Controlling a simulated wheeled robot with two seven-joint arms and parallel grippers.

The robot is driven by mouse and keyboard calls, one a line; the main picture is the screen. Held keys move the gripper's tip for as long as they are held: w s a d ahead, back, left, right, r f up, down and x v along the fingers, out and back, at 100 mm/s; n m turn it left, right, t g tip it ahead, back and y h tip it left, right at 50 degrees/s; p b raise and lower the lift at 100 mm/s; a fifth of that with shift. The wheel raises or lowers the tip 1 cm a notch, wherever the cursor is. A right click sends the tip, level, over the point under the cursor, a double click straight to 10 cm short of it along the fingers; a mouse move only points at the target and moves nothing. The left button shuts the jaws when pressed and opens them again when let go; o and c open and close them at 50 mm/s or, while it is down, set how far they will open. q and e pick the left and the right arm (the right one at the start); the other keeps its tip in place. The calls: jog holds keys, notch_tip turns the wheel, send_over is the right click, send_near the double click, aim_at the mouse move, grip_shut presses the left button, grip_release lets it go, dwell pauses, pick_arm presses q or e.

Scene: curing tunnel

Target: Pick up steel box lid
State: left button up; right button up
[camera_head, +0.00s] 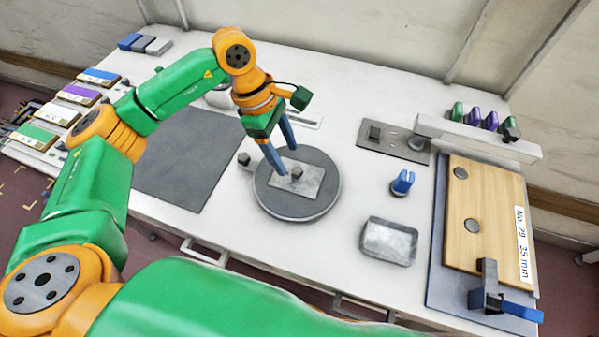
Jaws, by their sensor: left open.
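A flat grey rectangular plate with a small dark knob, which looks like the steel box lid (310,181), lies on a round dark grey disc (272,203) near the middle of the table. My left gripper (287,161) points down over the disc, with its two blue fingers apart and nothing between them. The fingertips are close to the plate's far edge and the knob; I cannot tell whether they touch it. A shallow steel box (389,241), like a small tray, sits to the right of the disc. My right gripper is out of view.
A dark mat (185,170) lies left of the disc, with a small dark knob (244,159) beside it. A blue knob (402,182) stands right of the disc. A wooden board (490,215) in a clamp fixture fills the right side. Coloured cases line the left edge.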

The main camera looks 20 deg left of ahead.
aim_at(297, 170)
pick_arm(q)
jog(key=p+x, duration=0.1)
jog(key=x, duration=0.1)
jog(key=p+x, duration=0.1)
jog(key=x, duration=0.2)
jog(key=shift+w+d+f+p, duration=0.15)
jog(key=shift+w+f+p, duration=0.2)
jog(key=shift+w+p, duration=0.05)
jog(key=shift+f, duration=0.2)
grip_shut()
jog(key=shift+r, duration=0.1)
